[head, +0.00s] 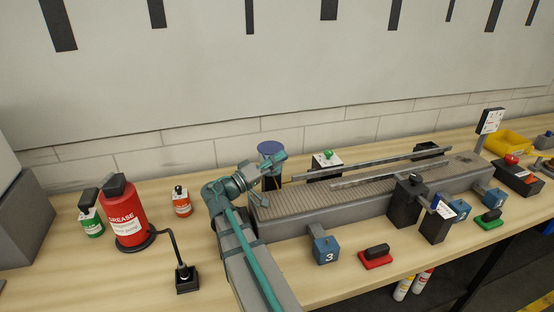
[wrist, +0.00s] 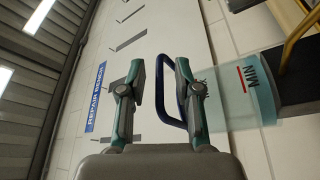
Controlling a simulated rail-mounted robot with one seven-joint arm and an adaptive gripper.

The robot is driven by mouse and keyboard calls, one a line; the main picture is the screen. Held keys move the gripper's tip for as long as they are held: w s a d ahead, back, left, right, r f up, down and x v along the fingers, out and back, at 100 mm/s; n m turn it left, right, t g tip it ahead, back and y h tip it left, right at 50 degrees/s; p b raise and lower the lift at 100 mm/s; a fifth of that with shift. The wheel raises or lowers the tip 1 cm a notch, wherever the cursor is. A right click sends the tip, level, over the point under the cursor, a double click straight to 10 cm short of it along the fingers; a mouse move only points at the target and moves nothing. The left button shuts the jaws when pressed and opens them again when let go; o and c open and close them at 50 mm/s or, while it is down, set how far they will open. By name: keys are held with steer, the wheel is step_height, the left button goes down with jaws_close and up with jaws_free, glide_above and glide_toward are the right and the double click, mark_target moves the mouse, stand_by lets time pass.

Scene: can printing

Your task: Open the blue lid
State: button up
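The blue lid (head: 270,147) is round and sits on top of a container behind the left end of the conveyor. In the wrist view a dark blue loop (wrist: 163,60) shows between and behind my fingers; it seems to be part of the lid. The clear container (wrist: 233,98) with a MIN mark lies to the right of the loop there. My gripper (wrist: 159,72) is open, with its two fingers apart and nothing clamped between them. In the head view my gripper (head: 274,165) is in front of the container and hides part of it.
A grey conveyor (head: 320,208) with metal rails runs to the right of my arm. A red grease can (head: 124,215) and small bottles stand at the left.

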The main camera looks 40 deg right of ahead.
jaws_close()
stand_by(0.5)
